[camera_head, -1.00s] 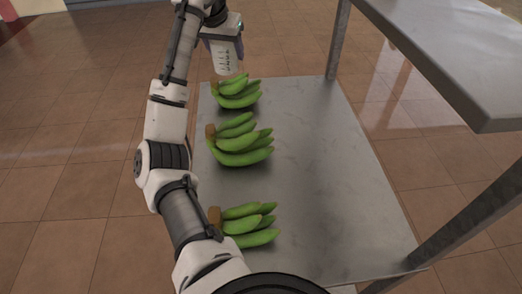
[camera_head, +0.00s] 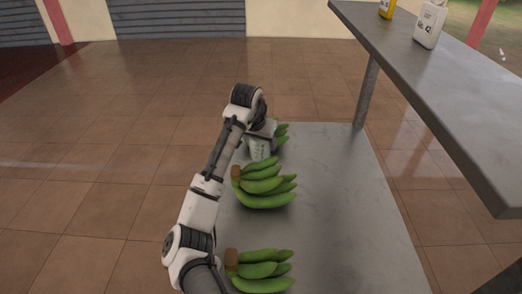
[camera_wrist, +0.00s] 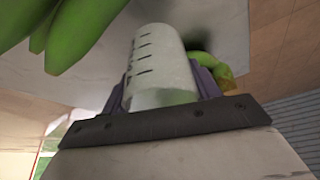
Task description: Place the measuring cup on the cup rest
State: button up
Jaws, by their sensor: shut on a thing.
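The measuring cup (camera_wrist: 160,60) is whitish and translucent, with dark graduation marks. In the wrist view it sits between the purple fingers of my gripper (camera_wrist: 161,92), which is shut on it. In the head view, the cup (camera_head: 260,149) shows below my gripper (camera_head: 262,133), between the far and middle banana bunches. My gripper partly hides the far bunch. I cannot make out a cup rest in either view.
A low grey metal table (camera_head: 340,200) holds a far (camera_head: 281,131), a middle (camera_head: 264,186) and a near green banana bunch (camera_head: 262,268). Its right side is bare. A higher grey shelf (camera_head: 430,80) at right carries a white bottle (camera_head: 430,24) and a yellow container (camera_head: 387,8).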

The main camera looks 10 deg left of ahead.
aim_at(261, 152)
jog(key=shift+f+p, duration=0.35)
jog(key=shift+f, duration=1.85)
jog(key=shift+f, duration=0.1)
jog(key=o, duration=1)
jog(key=shift+c, duration=0.2)
